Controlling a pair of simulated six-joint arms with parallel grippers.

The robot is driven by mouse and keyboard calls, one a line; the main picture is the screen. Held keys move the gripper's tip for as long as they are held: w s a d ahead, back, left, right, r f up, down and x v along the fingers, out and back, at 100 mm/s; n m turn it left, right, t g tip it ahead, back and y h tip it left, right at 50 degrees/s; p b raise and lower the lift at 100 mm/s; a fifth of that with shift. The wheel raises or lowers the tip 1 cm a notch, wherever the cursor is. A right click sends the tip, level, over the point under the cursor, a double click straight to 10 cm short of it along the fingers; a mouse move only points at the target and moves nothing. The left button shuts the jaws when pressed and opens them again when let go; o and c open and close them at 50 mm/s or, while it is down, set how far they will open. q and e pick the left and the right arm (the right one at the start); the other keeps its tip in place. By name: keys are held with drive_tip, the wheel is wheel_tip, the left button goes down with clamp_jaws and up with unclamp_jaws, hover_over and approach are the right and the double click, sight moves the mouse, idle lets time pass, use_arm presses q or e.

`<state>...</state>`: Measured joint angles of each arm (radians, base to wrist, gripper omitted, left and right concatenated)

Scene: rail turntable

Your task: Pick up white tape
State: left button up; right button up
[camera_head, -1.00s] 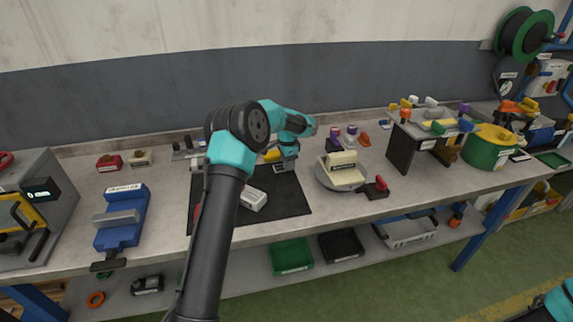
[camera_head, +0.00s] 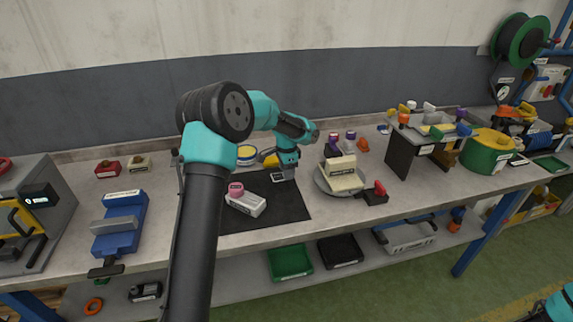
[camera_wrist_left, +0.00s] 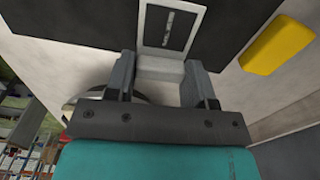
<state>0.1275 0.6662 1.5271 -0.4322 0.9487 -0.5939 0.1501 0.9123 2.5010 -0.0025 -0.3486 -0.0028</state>
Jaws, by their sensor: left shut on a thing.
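My left gripper (camera_head: 287,172) is low over the right part of the black mat (camera_head: 270,212). In the left wrist view its fingers (camera_wrist_left: 160,88) are shut on a small white block (camera_wrist_left: 160,68). I take this to be the white tape, but no label on it can be read. A pale rectangular frame with a dark middle (camera_wrist_left: 171,30) shows just beyond the block; I cannot tell whether they are one piece. The frame also shows by the fingertips in the head view (camera_head: 278,177). My right gripper is out of view.
A white box (camera_head: 246,205) and a pink roll (camera_head: 236,189) are left of the gripper. A yellow block (camera_wrist_left: 277,44) is close by. A round grey plate (camera_head: 322,181) bearing cream blocks stands right. The mat's front is clear.

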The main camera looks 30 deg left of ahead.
use_arm(q)
drive_tip(key=s+d, duration=0.1)
drive_tip(key=s, duration=0.1)
drive_tip(key=s+d, duration=0.2)
drive_tip(key=s, duration=0.1)
drive_tip(key=s+d+r, duration=0.1)
drive_tip(key=s, duration=0.1)
drive_tip(key=shift+s+d, duration=0.35)
drive_tip(key=shift+d, duration=0.05)
